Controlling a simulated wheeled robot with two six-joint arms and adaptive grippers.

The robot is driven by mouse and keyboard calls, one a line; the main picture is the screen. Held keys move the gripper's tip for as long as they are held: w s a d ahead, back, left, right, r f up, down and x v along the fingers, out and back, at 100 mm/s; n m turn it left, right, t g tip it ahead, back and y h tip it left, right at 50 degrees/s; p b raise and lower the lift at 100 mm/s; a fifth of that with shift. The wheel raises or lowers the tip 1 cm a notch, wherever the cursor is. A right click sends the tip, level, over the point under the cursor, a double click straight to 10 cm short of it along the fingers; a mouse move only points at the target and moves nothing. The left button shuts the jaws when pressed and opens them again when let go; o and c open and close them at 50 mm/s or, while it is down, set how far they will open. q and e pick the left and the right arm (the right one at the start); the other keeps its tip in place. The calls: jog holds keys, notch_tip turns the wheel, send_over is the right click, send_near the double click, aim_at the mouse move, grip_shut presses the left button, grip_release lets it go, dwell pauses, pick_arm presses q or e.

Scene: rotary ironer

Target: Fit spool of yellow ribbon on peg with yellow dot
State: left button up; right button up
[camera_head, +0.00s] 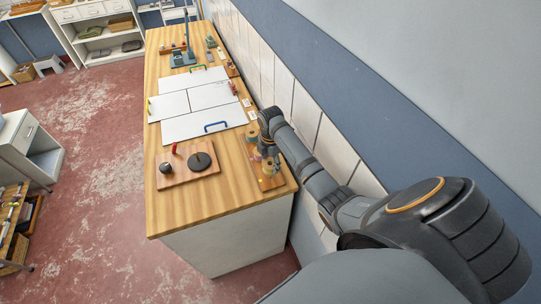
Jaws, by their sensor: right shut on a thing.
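A narrow wooden peg board (274,183) lies along the right edge of the workbench, near its front corner. A yellowish spool (268,166) shows at the board, just below my right gripper (265,149). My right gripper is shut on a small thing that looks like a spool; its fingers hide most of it. The ribbon colour, the coloured dots and whether the spool is around a peg are too small or hidden to tell. My left gripper is not in view.
A wooden board with a dark disc (201,161), a black knob (166,168) and a red-tipped handle stands left. White panels (210,97) cover the bench middle. A tiled wall (304,98) runs close along the right.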

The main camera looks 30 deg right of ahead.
jog(key=shift+f+b, duration=0.3)
jog(key=shift+f, duration=0.6)
jog(key=shift+f+b, duration=0.5)
jog(key=shift+f, duration=0.5)
jog(key=o, duration=1.2)
jog(key=o, duration=0.5)
